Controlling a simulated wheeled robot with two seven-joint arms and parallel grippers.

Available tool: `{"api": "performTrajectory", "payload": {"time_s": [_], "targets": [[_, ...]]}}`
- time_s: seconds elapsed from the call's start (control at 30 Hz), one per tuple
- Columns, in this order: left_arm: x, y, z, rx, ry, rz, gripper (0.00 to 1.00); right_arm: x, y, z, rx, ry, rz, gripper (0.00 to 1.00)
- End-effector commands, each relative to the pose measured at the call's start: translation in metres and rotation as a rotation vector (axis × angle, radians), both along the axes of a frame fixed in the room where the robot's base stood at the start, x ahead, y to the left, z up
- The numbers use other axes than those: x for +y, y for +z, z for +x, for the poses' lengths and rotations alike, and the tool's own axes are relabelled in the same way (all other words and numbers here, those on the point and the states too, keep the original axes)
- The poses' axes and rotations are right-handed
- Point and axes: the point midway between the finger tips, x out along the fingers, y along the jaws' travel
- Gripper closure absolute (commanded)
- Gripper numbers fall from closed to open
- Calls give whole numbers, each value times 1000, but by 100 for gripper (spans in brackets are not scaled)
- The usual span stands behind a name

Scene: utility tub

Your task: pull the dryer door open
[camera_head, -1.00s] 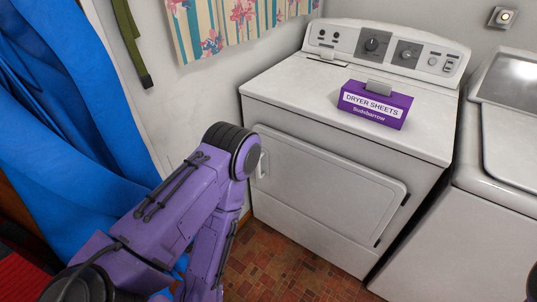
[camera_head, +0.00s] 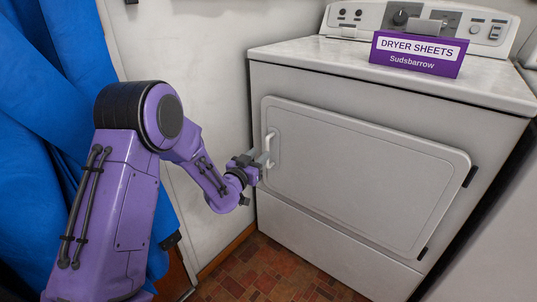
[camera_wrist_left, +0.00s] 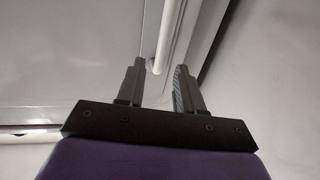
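The white dryer (camera_head: 300,215) stands against the wall, and its front door (camera_head: 365,180) looks shut. A white bar handle (camera_head: 269,146) is on the door's left edge, and hinges show on the right edge. My left gripper (camera_head: 262,159) is at the handle, at its lower part. In the left wrist view the two fingers (camera_wrist_left: 159,67) are spread apart, with the handle (camera_wrist_left: 168,35) running up from between their tips. I cannot tell whether a finger touches it. My right gripper is not in view.
A purple dryer sheets box (camera_head: 418,54) sits on the dryer top. A blue cloth (camera_head: 60,110) hangs at the left, near my left arm. A white wall is left of the dryer. The tiled floor (camera_head: 270,272) before the dryer is clear.

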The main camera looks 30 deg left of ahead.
Motion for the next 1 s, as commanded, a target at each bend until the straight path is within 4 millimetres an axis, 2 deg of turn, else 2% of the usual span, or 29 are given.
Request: {"api": "performTrajectory", "payload": {"time_s": [0.1, 0.3, 0.43, 0.63, 0.67, 0.7, 0.77, 1.0], "targets": [[4, -3, 28, 0, 1, -1, 64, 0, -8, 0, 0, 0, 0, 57], [7, -3, 60, 1, 1, -2, 64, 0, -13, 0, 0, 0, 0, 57], [8, -2, 68, 3, 2, -2, 64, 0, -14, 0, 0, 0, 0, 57], [8, -2, 68, 4, 1, -3, 64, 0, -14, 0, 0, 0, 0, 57], [8, -2, 68, 4, 1, -3, 67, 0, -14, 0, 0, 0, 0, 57], [8, -2, 68, 4, 1, -3, 80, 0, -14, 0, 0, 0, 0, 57], [8, -2, 68, 4, 1, -3, 100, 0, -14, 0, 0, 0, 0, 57], [6, -1, 67, 4, 3, -3, 100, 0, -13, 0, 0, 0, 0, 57]]}}
